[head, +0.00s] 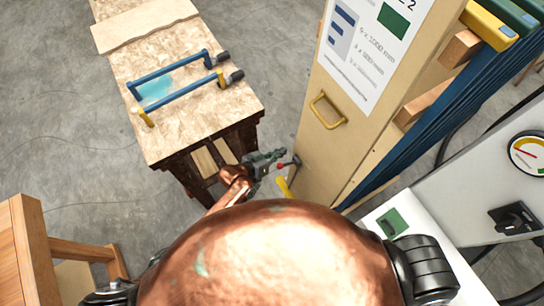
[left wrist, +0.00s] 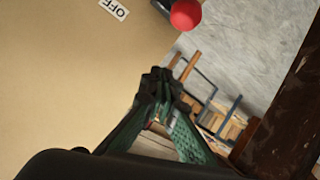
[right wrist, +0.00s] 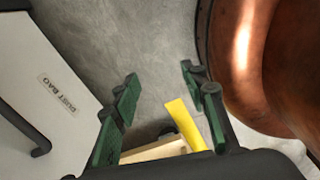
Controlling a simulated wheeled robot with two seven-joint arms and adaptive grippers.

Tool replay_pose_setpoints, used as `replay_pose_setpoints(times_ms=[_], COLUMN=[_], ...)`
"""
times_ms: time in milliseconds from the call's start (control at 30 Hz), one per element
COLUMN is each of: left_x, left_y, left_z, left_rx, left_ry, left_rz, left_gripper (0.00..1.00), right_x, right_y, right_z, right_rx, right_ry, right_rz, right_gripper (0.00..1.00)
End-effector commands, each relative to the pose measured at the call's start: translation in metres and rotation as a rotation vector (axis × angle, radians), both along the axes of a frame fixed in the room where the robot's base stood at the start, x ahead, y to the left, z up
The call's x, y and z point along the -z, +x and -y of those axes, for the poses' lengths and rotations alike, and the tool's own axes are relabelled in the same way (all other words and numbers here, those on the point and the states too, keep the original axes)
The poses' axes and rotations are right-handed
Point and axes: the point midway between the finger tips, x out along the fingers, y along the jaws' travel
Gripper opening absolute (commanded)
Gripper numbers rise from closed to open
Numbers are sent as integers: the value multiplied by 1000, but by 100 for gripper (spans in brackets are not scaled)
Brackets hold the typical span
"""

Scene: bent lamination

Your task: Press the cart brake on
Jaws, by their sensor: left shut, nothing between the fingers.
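The brake lever shows in the head view as a dark stub with a red ball knob (head: 281,165) at the lower left edge of the tall tan cart (head: 318,150). In the left wrist view the red knob (left wrist: 186,14) is at the top, on a dark lever beside an "OFF" label (left wrist: 114,8) on the tan panel. My left gripper (head: 276,154) is shut and empty. It is close to the knob in the head view; a gap separates its fingertips (left wrist: 160,78) from the knob in the wrist view. My right gripper (right wrist: 160,82) is open and empty, over the floor.
A workbench (head: 205,110) with blue clamps (head: 190,97) stands left of the cart. A white machine (head: 475,190) with a gauge is at the right. The right wrist view shows a yellow bar (right wrist: 185,125) near the fingers and a white "DUST BAG" panel (right wrist: 45,75).

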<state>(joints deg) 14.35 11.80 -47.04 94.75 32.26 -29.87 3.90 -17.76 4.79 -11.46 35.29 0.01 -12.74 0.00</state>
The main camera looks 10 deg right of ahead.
Motion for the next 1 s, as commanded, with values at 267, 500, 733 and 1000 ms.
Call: replay_pose_setpoints(times_ms=[267,500,733,1000], left_x=[25,29,29,36], left_y=[-17,-22,-22,-24], left_z=[-7,-10,-10,-11], left_rx=[0,1,0,6], left_ry=[1,1,0,-24], left_rz=[0,0,1,9], left_gripper=[0,0,0,0], right_x=[4,4,5,17], right_y=[12,15,14,8], right_z=[1,-4,-7,-7], right_rx=[-4,-3,-2,-1], right_ry=[0,4,8,8], right_rz=[14,20,17,9], right_gripper=[40,40,40,40])
